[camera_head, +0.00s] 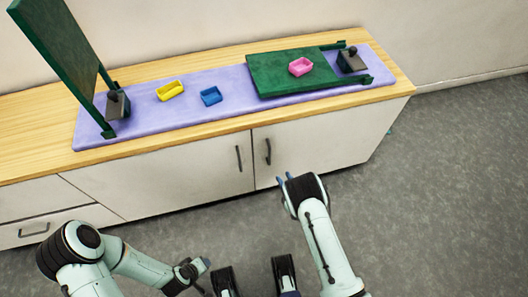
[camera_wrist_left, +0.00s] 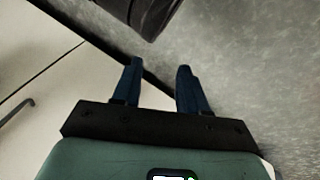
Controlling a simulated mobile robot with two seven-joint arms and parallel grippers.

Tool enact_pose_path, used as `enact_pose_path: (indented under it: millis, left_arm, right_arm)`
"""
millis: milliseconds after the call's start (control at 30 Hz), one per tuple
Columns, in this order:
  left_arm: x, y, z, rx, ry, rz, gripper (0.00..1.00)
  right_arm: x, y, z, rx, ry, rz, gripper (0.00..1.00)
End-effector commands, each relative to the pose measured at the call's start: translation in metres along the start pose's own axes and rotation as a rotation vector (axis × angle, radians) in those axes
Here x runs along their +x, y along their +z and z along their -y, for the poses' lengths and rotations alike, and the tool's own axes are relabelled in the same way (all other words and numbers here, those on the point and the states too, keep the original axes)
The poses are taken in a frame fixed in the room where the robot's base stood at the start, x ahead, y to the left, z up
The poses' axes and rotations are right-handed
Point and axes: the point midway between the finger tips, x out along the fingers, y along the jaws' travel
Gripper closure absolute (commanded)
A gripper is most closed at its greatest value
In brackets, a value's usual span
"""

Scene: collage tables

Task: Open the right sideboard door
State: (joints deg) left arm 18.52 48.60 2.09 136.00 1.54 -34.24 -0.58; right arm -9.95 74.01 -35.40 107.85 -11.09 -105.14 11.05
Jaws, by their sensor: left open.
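The sideboard's right door (camera_head: 325,140) is white and looks shut, flush with the left door (camera_head: 165,178). Its dark upright handle (camera_head: 268,151) is near the seam between the doors. My right gripper (camera_head: 285,179) is just below that handle in the head view, apart from it. Its two blue fingertips show a small gap with nothing between them. My left gripper (camera_head: 204,264) is low in front of the sideboard, away from the doors. In the left wrist view its blue fingers (camera_wrist_left: 157,80) are apart and empty.
On the wooden top (camera_head: 30,150) lie a purple mat (camera_head: 225,115), a green board (camera_head: 270,75) with a pink tray (camera_head: 301,66), a yellow tray (camera_head: 170,90) and a blue tray (camera_head: 211,96). A green panel (camera_head: 60,45) stands at left. Grey floor (camera_head: 450,190) is clear at right.

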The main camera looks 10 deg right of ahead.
Motion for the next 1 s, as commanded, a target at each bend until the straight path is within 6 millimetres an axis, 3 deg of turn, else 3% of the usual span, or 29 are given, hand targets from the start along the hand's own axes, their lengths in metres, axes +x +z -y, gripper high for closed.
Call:
enact_pose_path:
  millis: [167, 600, 800, 1000]
  left_arm:
    - [0.009, -0.001, 0.006, -0.005, -0.008, -0.004, 0.57]
    - [0.038, 0.049, 0.044, -0.045, -0.077, 0.153, 0.57]
    - [0.042, 0.060, 0.052, -0.055, -0.093, 0.187, 0.57]
    - [0.042, 0.062, 0.053, -0.057, -0.096, 0.194, 0.57]
  right_arm:
    - [0.025, -0.001, 0.001, -0.001, -0.001, -0.005, 0.70]
    - [0.111, 0.001, 0.000, -0.001, 0.000, -0.002, 0.70]
    - [0.128, 0.000, -0.001, 0.000, 0.002, 0.000, 0.70]
    - [0.130, -0.001, -0.001, 0.001, 0.003, 0.002, 0.70]
